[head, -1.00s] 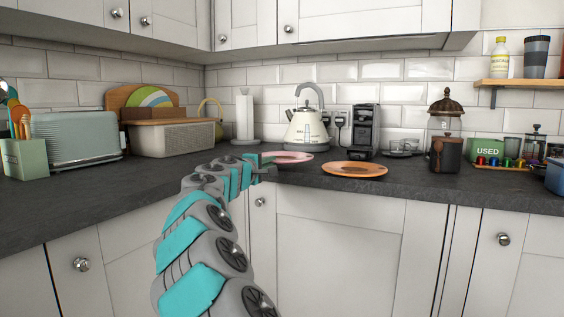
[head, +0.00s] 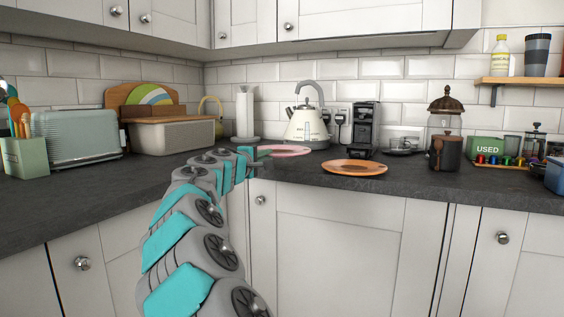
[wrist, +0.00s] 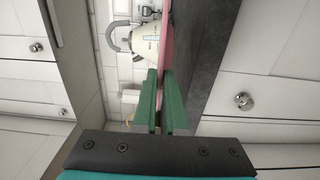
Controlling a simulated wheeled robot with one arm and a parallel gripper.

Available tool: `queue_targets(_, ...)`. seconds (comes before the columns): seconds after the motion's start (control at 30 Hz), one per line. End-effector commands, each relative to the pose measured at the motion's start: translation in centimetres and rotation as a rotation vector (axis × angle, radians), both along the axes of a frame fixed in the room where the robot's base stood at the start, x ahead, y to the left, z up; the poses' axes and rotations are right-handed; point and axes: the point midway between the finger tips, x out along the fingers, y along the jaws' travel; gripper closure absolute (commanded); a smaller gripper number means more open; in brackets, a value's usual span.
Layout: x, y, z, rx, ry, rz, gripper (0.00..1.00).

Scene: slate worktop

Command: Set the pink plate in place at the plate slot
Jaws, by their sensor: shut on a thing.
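The pink plate (head: 287,150) is held level above the worktop in the head view, in front of the kettle. In the wrist view the pink plate (wrist: 166,50) shows edge-on as a thin strip between the green fingers. My gripper (head: 262,153) is shut on its near left rim; the fingers also show in the wrist view (wrist: 160,85). I cannot make out a marked plate slot in either view.
An orange plate (head: 354,167) lies on the worktop to the right. The cream kettle (head: 305,127), coffee machine (head: 365,127) and paper roll holder (head: 245,115) stand behind. A bread bin (head: 172,136) and toaster (head: 77,137) are left.

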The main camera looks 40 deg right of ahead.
Motion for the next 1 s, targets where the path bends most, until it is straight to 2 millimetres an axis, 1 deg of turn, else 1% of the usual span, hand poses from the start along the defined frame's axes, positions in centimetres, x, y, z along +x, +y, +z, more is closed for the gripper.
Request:
queue_targets(0.1,-0.3,0.9,0.3,0.000,0.000,0.001,1.00)
queue_targets(1.0,-2.8,6.5,2.2,-0.001,0.000,-0.001,1.00)
